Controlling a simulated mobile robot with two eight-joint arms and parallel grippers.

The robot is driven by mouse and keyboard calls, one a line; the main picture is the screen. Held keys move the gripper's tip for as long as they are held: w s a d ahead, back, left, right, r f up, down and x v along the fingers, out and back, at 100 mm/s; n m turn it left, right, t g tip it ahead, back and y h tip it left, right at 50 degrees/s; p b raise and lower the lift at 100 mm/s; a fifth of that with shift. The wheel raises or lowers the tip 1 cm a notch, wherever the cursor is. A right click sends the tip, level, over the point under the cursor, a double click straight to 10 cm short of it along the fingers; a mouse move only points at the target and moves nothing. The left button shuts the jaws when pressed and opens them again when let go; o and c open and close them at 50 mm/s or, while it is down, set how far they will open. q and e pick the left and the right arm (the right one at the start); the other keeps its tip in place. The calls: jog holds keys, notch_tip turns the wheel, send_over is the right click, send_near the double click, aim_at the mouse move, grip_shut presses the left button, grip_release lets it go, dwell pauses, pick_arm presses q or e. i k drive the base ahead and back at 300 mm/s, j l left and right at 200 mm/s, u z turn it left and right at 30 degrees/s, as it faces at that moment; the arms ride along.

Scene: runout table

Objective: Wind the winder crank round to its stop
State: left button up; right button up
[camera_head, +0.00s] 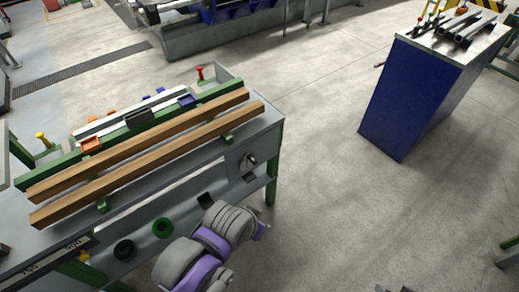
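The winder crank (250,160) is a small dark handle on a grey plate at the right end of the runout table's front face (220,165). My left arm comes in from the bottom, grey and purple. Its gripper end (262,230) is below and slightly right of the crank, clearly apart from it in the picture. The fingers are too small and partly turned away to tell open from shut. Only a small dark piece of what may be my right arm shows at the bottom edge; its gripper is not seen.
Two long wooden bars (150,150) lie along the table top. A blue cabinet (410,100) stands at the right with metal pieces on top. The floor between is clear.

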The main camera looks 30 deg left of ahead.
aim_at(248, 161)
jog(key=i+z, duration=0.2)
jog(key=i, duration=0.55)
jog(key=i+j+z, duration=0.1)
jog(key=i+z, duration=0.15)
jog(key=i, duration=0.55)
jog(key=i+u, duration=0.3)
jog(key=u, duration=0.2)
jog(key=i+u, duration=0.3)
jog(key=u, duration=0.2)
jog(key=i+l+u, duration=0.25)
jog(key=u, duration=0.25)
jog(key=i+u, duration=0.1)
jog(key=u, duration=0.35)
jog(key=i+u, duration=0.1)
jog(key=u, duration=0.3)
jog(key=l+u, duration=0.15)
jog(key=u, duration=0.3)
jog(key=i+l+u, duration=0.1)
jog(key=u, duration=0.3)
jog(key=i+l+u, duration=0.1)
jog(key=u, duration=0.3)
jog(key=l+u, duration=0.15)
jog(key=u, duration=0.2)
jog(key=i+l+u, duration=0.1)
jog(key=u, duration=0.3)
jog(key=l+u, duration=0.2)
jog(key=u, duration=0.2)
jog(key=i+l+u, duration=0.1)
jog(key=l+u, duration=0.5)
